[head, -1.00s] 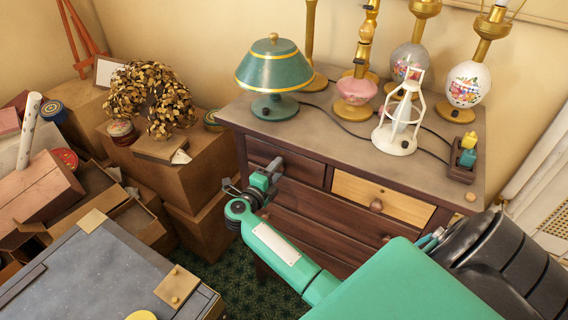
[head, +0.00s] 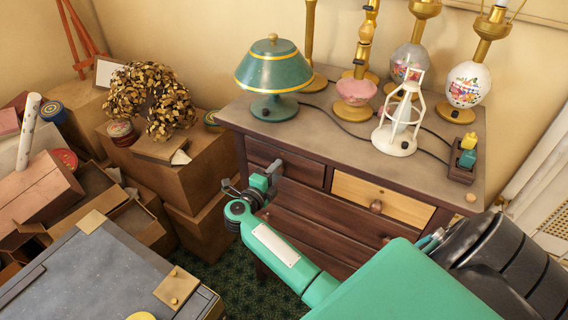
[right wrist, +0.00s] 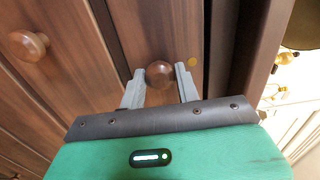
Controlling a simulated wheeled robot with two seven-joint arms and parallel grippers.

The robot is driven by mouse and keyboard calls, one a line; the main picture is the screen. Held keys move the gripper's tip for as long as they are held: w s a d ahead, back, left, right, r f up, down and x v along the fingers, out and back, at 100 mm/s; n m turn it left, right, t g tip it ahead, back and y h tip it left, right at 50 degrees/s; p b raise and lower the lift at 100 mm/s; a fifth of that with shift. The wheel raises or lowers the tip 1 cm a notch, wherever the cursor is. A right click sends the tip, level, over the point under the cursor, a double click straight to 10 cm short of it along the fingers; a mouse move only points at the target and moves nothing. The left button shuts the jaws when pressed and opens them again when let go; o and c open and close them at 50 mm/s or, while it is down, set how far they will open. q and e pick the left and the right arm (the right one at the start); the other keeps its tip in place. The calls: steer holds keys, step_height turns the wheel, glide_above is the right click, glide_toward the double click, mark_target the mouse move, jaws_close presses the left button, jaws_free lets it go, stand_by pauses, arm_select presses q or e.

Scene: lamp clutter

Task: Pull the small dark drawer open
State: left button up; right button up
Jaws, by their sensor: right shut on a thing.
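The small dark drawer (head: 303,170) is at the upper left of the brown dresser, left of a pale wood drawer (head: 350,190). Its front looks about flush in the head view; any small gap is hard to tell. My right gripper (head: 273,174) is at its front. In the right wrist view, the round brown knob (right wrist: 160,73) sits between the two grey fingertips, and the gripper is shut on it. In the head view the gripper hides the knob. My left gripper is not in view.
A green lamp (head: 274,80), a white lantern-like frame (head: 396,135) and several other lamps stand on the dresser top (head: 330,125). Cardboard boxes (head: 190,180) crowd the left side. A grey-topped chest (head: 95,275) is at the lower left. Green carpet shows between chest and dresser.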

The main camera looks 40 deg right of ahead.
steer(key=shift+f+v, duration=0.2)
steer(key=shift+v, duration=2.3)
steer(key=shift+v, duration=2.55)
steer(key=shift+s+a+f, duration=0.1)
steer(key=shift+s+f, duration=0.05)
steer(key=shift+v, duration=2.3)
steer(key=shift+a, duration=0.2)
